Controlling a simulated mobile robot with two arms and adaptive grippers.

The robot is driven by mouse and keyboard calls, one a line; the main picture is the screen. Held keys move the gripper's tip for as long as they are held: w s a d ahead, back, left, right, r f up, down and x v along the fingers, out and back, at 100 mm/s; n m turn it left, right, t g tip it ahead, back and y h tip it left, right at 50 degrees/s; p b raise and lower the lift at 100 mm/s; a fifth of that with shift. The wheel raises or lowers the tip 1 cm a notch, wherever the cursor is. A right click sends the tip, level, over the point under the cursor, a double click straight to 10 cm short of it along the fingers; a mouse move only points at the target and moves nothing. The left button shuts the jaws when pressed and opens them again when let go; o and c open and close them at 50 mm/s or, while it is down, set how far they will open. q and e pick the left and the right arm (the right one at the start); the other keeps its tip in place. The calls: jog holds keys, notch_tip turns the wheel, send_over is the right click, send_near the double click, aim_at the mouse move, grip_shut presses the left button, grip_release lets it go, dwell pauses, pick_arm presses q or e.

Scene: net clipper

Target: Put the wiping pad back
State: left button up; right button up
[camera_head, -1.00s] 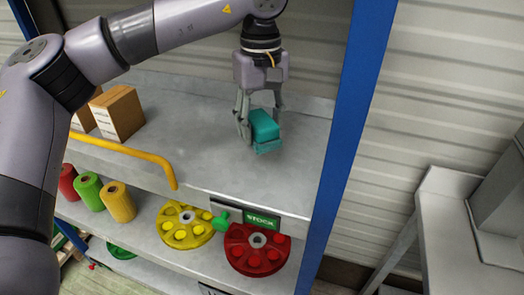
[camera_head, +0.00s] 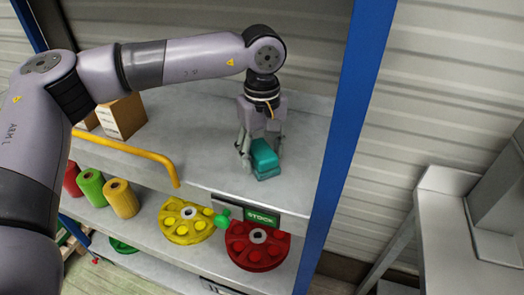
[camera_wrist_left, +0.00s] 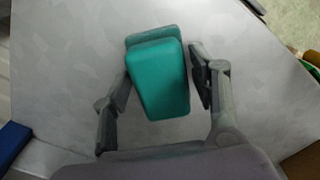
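The teal wiping pad (camera_head: 265,158) is at the grey upper shelf (camera_head: 205,150), toward its right end. My left gripper (camera_head: 260,160) comes down over the pad from above, one finger on each side of it. The left wrist view shows the pad (camera_wrist_left: 160,80) between the two fingers, slightly turned relative to them. My right gripper is not in view.
A blue post (camera_head: 345,140) stands close on the right. Cardboard boxes (camera_head: 122,115) stand left, near a yellow bar (camera_head: 130,148). The lower shelf holds a yellow wheel (camera_head: 186,223), a red wheel (camera_head: 257,246) and coloured rolls (camera_head: 122,198). Bare shelf surrounds the pad.

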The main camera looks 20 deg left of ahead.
aim_at(262, 149)
pick_arm(q)
jog(key=shift+o, duration=0.9)
jog(key=shift+r, duration=0.1)
notch_tip(262, 149, up, 12)
jog(key=b, duration=0.2)
